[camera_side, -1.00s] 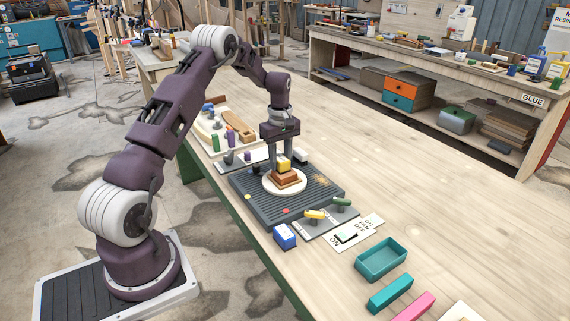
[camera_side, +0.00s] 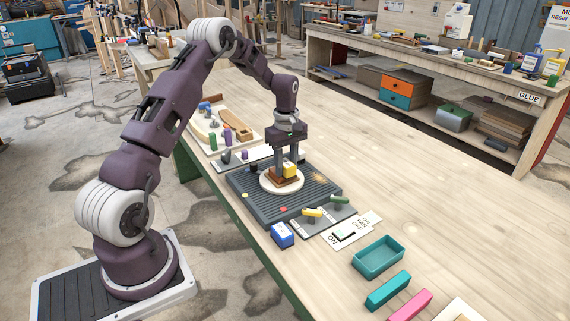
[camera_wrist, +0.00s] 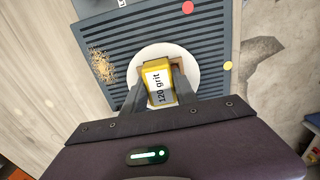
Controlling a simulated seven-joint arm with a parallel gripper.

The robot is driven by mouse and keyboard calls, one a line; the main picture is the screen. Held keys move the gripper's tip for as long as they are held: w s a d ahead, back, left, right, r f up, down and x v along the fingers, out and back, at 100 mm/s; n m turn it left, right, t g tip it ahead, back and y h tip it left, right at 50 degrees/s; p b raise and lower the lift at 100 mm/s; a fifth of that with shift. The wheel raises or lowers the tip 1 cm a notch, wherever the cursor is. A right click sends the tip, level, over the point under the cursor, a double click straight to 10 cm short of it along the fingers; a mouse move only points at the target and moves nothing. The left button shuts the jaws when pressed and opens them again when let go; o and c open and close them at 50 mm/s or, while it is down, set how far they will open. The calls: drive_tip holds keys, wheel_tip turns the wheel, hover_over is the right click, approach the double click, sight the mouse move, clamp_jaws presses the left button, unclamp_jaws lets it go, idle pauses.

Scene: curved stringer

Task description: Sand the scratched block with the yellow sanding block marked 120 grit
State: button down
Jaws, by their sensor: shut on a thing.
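My gripper (camera_side: 288,165) is shut on the yellow sanding block (camera_side: 290,169). In the wrist view the sanding block (camera_wrist: 159,82) lies between my two fingers (camera_wrist: 157,92), with its white "120 grit" label facing the camera. A brown wooden block (camera_side: 279,179) sits below it on a round white pad (camera_side: 270,188). The sanding block is over the right part of the wooden block; I cannot tell whether they touch. The wooden block's top is mostly hidden, so no scratches can be made out.
The pad lies on a dark ribbed mat (camera_side: 246,184) with a patch of sawdust (camera_wrist: 102,66). A blue box (camera_side: 283,235), a switch panel (camera_side: 350,232) and a teal tray (camera_side: 378,256) stand nearer the front.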

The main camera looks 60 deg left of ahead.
drive_tip(key=shift+a+f, duration=0.1)
drive_tip(key=shift+a, duration=2.65)
drive_tip(key=shift+d, duration=3.35)
drive_tip(key=shift+a, duration=3.2)
drive_tip(key=shift+s+a, duration=0.15)
drive_tip(key=shift+a, duration=0.1)
drive_tip(key=shift+d, duration=3.3)
drive_tip(key=shift+a, duration=3.3)
wheel_tip(320, 180, up, 8)
drive_tip(key=shift+r, duration=0.2)
drive_tip(key=shift+d, duration=0.1)
